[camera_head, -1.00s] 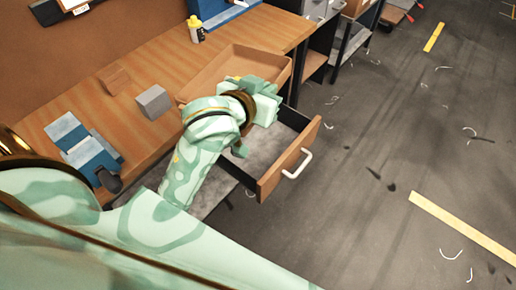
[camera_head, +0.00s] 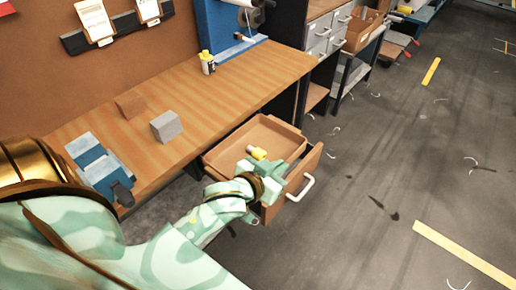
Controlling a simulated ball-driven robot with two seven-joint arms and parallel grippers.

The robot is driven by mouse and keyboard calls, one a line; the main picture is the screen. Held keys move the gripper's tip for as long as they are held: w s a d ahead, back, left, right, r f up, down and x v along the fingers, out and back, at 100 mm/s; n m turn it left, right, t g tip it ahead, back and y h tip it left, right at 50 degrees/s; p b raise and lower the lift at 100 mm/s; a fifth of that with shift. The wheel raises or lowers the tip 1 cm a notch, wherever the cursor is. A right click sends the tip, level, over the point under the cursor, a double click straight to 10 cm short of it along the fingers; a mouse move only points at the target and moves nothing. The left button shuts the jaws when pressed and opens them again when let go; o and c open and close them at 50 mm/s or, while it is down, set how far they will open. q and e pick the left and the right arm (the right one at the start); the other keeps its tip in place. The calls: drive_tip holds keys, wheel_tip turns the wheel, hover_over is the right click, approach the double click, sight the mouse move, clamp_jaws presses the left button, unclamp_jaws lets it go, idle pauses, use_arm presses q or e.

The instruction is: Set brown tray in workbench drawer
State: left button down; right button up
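The brown tray (camera_head: 222,157) is a shallow open box at the pulled-out workbench drawer (camera_head: 309,166). It lies over the drawer opening, behind the wooden front with its white handle. I cannot tell whether it rests on the drawer floor. My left gripper (camera_head: 262,177) is at the tray's near rim and appears shut on it, though its fingertips are largely hidden by the hand. A small yellow piece (camera_head: 257,153) shows beside the gripper at the tray. My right gripper is not in view.
The wooden workbench (camera_head: 225,95) holds a grey block (camera_head: 166,126), a brown block (camera_head: 130,105), a blue-grey vise (camera_head: 100,168) and a yellow-topped bottle (camera_head: 207,62). A grey drawer cabinet (camera_head: 322,38) stands beyond. The floor at right is open, with scattered scraps.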

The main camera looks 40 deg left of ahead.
sight(277, 149)
use_arm(q)
drive_tip(key=w+a+f, duration=0.1)
drive_tip(key=a, duration=0.1)
drive_tip(key=w+a+f+b, duration=0.1)
drive_tip(key=w+a, duration=0.1)
drive_tip(key=w+a+f+b, duration=0.1)
drive_tip(key=w, duration=0.1)
drive_tip(key=shift+w+a+f, duration=0.25)
drive_tip(key=shift+a+f, duration=0.05)
drive_tip(key=shift+a, duration=0.1)
drive_tip(key=w+a+f+b, duration=0.3)
drive_tip(key=a+f+b, duration=0.1)
drive_tip(key=f, duration=0.5)
drive_tip(key=shift+w, duration=0.35)
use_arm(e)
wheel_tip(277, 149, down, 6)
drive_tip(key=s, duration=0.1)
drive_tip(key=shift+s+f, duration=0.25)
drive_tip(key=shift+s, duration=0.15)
use_arm(q)
drive_tip(key=shift+d, duration=0.1)
